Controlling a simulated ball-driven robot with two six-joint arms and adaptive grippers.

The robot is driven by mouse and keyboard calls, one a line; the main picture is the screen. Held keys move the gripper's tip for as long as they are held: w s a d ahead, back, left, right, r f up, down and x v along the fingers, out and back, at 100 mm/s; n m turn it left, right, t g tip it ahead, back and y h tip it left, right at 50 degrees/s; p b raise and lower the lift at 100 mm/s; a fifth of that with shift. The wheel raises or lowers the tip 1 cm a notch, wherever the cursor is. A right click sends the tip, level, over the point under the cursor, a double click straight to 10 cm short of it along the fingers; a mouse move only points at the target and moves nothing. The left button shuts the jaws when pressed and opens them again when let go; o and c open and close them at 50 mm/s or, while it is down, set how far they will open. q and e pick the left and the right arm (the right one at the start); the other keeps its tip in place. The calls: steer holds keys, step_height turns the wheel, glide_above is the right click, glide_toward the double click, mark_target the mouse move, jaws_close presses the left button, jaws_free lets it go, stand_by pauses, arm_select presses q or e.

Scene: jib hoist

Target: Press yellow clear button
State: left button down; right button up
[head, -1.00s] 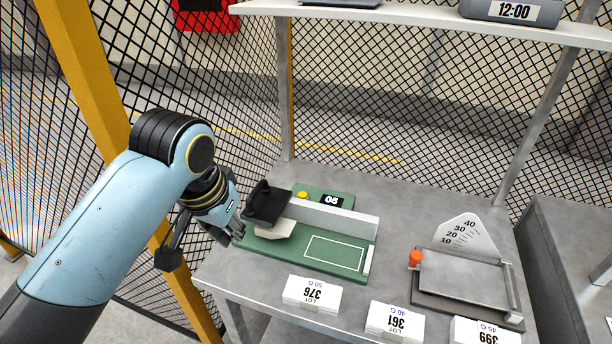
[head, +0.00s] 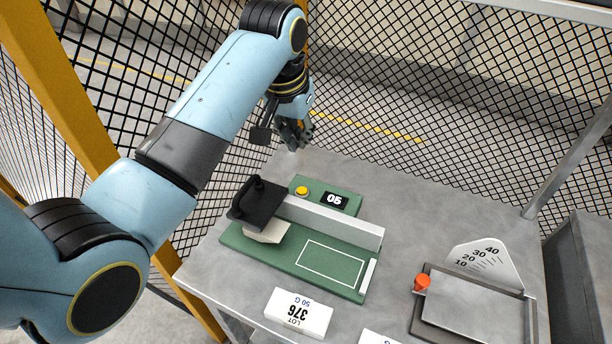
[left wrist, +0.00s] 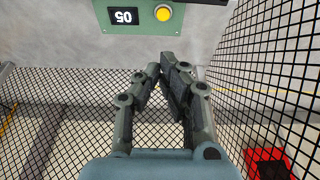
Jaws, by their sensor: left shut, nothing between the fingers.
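The yellow button (head: 302,190) sits on the green base (head: 281,261), beside a dark display reading 05 (head: 334,200) and behind a pale upright rail. In the left wrist view the button (left wrist: 163,13) is at the top, right of the display (left wrist: 124,16). My left gripper (head: 293,145) is beyond the button, over the table's back left edge. It points down and is apart from the button. In the left wrist view its fingers (left wrist: 160,75) come close together with nothing held. My right gripper is not in view.
A black-handled press (head: 258,205) stands on the base left of the button. White lot packs (head: 299,311) lie in front. A scale with an orange knob (head: 422,283) is at right. Wire mesh fencing (head: 400,110) stands behind the grey table (head: 400,190).

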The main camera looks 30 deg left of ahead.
arm_select(q)
glide_above(302, 191)
step_height(302, 191, down, 5)
steer(key=x, duration=0.5)
steer(key=s+x, duration=0.1)
steer(key=x, duration=0.1)
steer(key=shift+d+f, duration=0.2)
steer(key=shift+f, duration=0.65)
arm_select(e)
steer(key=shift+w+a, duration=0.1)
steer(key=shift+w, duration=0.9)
